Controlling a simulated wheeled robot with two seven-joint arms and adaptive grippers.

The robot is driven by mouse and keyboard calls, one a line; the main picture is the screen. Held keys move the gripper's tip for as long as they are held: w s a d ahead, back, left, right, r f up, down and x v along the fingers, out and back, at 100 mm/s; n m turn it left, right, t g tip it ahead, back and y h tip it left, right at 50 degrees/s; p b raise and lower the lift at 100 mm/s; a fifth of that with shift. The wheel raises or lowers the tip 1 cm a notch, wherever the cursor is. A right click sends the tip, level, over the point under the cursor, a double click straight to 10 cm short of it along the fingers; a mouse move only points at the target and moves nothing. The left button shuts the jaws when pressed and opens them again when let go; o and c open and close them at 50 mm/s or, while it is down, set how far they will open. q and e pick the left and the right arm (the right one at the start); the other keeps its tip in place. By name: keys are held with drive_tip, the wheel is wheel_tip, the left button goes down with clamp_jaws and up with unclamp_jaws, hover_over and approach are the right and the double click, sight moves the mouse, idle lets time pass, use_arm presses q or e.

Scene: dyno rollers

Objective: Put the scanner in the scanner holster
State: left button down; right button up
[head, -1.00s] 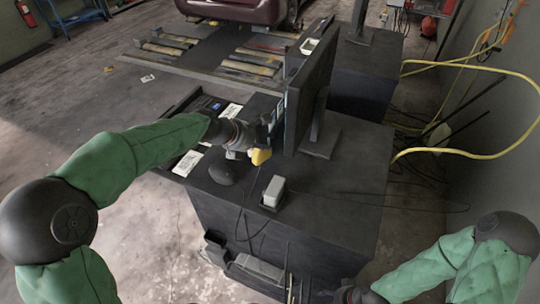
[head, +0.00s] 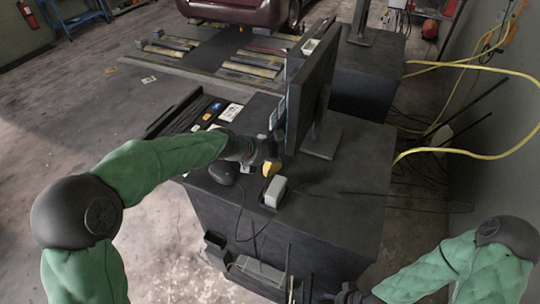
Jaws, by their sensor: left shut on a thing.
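My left gripper (head: 264,161) is above the dark cabinet top, in front of the monitor. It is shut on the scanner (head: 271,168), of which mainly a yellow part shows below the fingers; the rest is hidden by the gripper. Just nearer than the scanner, a pale grey block (head: 275,191) stands in a dark base on the cabinet top. A dark open-topped holder (head: 215,246) is on the cabinet's near side; I cannot tell for sure which is the scanner holster. My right gripper (head: 346,294) is low at the bottom edge, dark and partly cut off.
A monitor (head: 312,88) stands upright right of the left gripper. A black mouse (head: 222,173) lies to its left. The cabinet top (head: 340,185) is mostly clear at the right, with a thin cable across it. A grey tray (head: 258,270) is on the near side.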

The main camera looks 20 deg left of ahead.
use_arm(q)
drive_tip(key=c, duration=1.1)
unclamp_jaws()
drive_tip(key=shift+f, duration=0.15)
drive_tip(key=shift+c, duration=0.2)
drive_tip(key=o, duration=0.4)
drive_tip(key=shift+c, duration=0.2)
